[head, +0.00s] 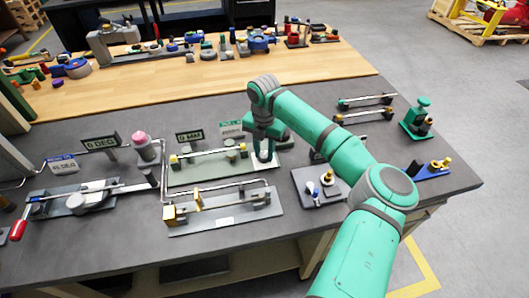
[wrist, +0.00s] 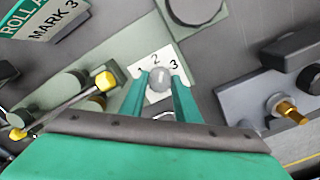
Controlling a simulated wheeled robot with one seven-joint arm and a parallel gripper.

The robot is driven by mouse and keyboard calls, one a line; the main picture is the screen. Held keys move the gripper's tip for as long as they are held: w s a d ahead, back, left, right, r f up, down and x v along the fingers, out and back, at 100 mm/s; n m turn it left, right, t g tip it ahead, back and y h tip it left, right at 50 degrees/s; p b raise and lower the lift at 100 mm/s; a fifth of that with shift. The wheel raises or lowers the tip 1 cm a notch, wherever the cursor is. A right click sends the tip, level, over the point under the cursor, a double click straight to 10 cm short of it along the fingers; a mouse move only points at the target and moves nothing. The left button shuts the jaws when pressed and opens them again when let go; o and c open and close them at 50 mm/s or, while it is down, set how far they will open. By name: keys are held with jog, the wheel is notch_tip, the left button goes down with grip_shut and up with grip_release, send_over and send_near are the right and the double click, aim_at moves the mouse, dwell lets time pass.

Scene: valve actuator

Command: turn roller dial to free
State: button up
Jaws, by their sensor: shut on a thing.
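The roller dial is a white plate (wrist: 153,57) marked with numbers; 2 and 3 can be read, and a mark at the left is partly covered by a finger. A grey round knob (wrist: 160,78) stands in front of it, between the two green fingers of my gripper (wrist: 162,82), which is shut on it. The knob's pointer cannot be made out. In the head view, my gripper (head: 264,153) reaches down at the right end of the pale green plate (head: 198,178) and hides the dial. A green-and-white sign (wrist: 45,20) reads "ROLL A…" and "MARK 3".
A yellow-tipped rod (wrist: 75,97) lies left of my fingers. A grey plate with a brass fitting (wrist: 290,109) is at the right. In the head view, another rod fixture (head: 222,208) stands in front, and a small plate with knobs (head: 320,187) sits to the right.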

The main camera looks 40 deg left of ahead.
jog(key=n, duration=0.6)
jog(key=shift+s, duration=0.2)
jog(key=n, duration=0.6)
jog(key=shift+f+n, duration=0.1)
jog(key=shift+n, duration=0.3)
jog(key=n, duration=1.1)
jog(key=shift+n, duration=0.4)
jog(key=o, duration=1)
jog(key=shift+o, duration=0.2)
jog(key=shift+w, duration=0.1)
